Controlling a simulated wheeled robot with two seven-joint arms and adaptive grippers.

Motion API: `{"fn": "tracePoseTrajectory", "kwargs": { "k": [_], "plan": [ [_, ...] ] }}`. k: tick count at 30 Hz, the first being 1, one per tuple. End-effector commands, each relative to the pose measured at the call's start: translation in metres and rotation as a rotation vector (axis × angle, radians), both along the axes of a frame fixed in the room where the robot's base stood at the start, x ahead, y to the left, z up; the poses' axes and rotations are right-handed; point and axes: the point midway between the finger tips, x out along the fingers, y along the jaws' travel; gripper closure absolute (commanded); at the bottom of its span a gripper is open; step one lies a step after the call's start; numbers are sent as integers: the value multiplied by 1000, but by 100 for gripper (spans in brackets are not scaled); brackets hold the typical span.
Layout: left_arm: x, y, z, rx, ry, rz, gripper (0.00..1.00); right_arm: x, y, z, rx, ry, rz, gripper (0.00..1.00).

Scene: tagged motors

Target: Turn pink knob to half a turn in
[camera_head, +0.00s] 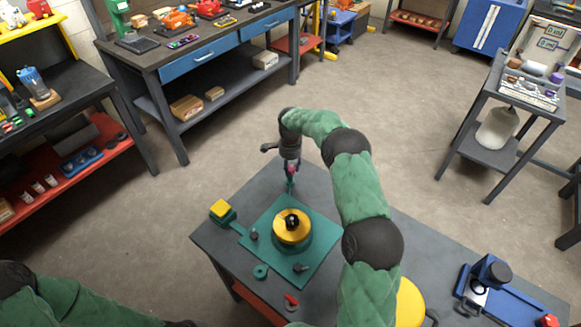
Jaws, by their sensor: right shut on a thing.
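The pink knob (291,169) shows as a small pink patch at the far corner of the teal plate (270,212) on the near table. My right gripper (291,167) reaches down over it from above and is shut on it. The fingers hide most of the knob, so its turn angle cannot be read. A short teal post shows just below the knob. My left arm (70,305) lies at the lower left edge, and its gripper is out of the picture.
A yellow disc with a black hub (292,226) stands mid-plate, near my right forearm. A blue device (492,277) stands at the right.

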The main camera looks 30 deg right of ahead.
Motion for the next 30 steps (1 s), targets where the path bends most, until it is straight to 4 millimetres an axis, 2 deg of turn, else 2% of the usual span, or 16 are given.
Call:
{"fn": "tracePoseTrajectory", "kwargs": {
  "k": [17,18,19,20,30],
  "plan": [
    [0,0,0,0,0,0,100,0,2,-2,2,1,-28,94],
    [0,0,0,0,0,0,100,0,2,-2,2,1,-28,50],
    [0,0,0,0,0,0,100,0,2,-1,2,1,-28,42],
    [0,0,0,0,0,0,100,0,2,-1,2,1,-28,38],
    [0,0,0,0,0,0,100,0,0,1,0,-1,-29,38]
  ]
}}
